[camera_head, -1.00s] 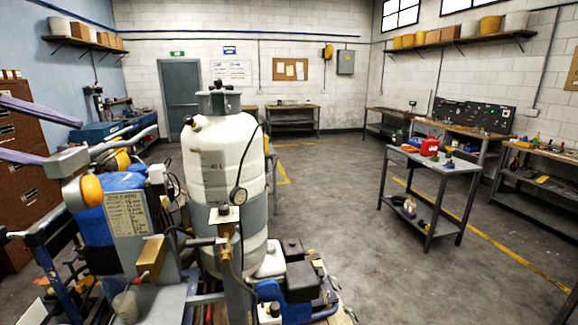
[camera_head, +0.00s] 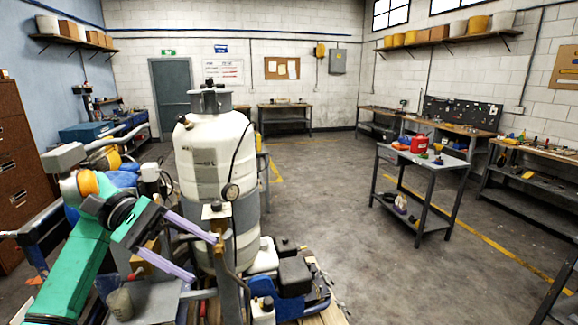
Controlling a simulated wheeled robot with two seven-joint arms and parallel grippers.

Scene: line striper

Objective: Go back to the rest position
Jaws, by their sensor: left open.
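My left gripper (camera_head: 203,260) shows at lower left in the head view, at the end of my green arm. Its two purple fingers are spread apart and point right and slightly down. Nothing is seen between them. The line striper's white tank (camera_head: 200,165) stands just beyond and to the right of the fingers. The fingers overlap the lower machine parts in the picture; I cannot tell whether they touch. My right gripper is out of view.
A grey cart (camera_head: 425,165) with a red can (camera_head: 419,144) stands at right. Workbenches line the back and right walls. Brown drawers (camera_head: 20,170) stand at left. The concrete floor (camera_head: 330,190) between tank and cart is clear.

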